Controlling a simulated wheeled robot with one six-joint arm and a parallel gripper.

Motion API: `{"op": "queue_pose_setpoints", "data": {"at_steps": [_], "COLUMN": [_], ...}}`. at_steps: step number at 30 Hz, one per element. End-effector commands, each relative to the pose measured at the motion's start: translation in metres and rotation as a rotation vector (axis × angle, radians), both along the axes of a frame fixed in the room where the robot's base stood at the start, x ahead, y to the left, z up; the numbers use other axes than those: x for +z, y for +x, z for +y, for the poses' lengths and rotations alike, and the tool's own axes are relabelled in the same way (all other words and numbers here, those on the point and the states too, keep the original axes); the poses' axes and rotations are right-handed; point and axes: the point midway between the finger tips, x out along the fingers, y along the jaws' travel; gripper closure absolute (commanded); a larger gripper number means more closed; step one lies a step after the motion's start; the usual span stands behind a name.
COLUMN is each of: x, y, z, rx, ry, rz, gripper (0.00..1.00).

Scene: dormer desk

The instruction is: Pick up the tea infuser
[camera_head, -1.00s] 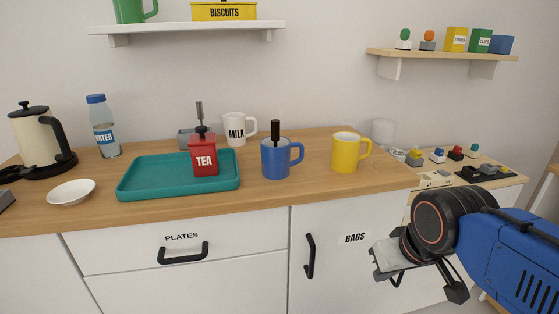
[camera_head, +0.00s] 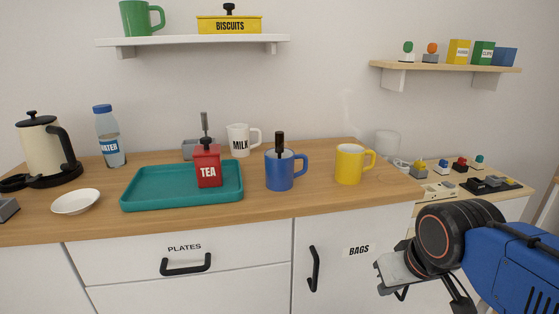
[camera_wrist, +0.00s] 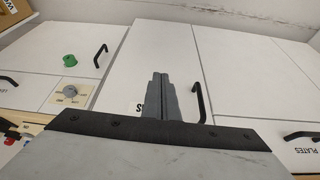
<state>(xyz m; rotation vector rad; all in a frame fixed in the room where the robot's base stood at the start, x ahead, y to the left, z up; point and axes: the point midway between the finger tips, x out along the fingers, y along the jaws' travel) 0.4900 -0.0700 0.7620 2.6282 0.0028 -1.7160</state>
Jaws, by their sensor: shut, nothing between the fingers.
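A black-handled item (camera_head: 279,143) stands upright in the blue mug (camera_head: 279,171) on the wooden counter; its lower end is hidden inside the mug. It looks like the tea infuser, but its bowl does not show. A thin grey handle (camera_head: 204,124) also rises behind the red TEA tin (camera_head: 208,171), its base hidden. My gripper (camera_wrist: 160,80) is shut and empty in the wrist view, with the white cabinet fronts beyond it. In the head view it is low at the right, in front of the cabinet, below and right of the blue mug.
The yellow mug (camera_head: 348,166) stands right of the blue mug. A teal tray (camera_head: 150,201) holds the TEA tin. Cabinet handles (camera_head: 313,268) stick out below the counter.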

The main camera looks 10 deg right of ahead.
Motion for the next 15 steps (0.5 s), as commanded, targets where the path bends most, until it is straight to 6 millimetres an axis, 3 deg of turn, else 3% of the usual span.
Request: {"op": "queue_pose_setpoints", "data": {"at_steps": [5,9,11,15], "x": [0.0,0.005,0.014,0.055], "y": [0.0,0.003,0.008,0.032], "z": [0.0,0.001,0.002,0.01], "rx": [0.0,0.011,0.03,0.129], "ry": [0.0,-0.003,-0.009,-0.037], "rz": [0.0,0.003,0.009,0.038], "gripper": [1.0,0.74,0.74,0.74]}}
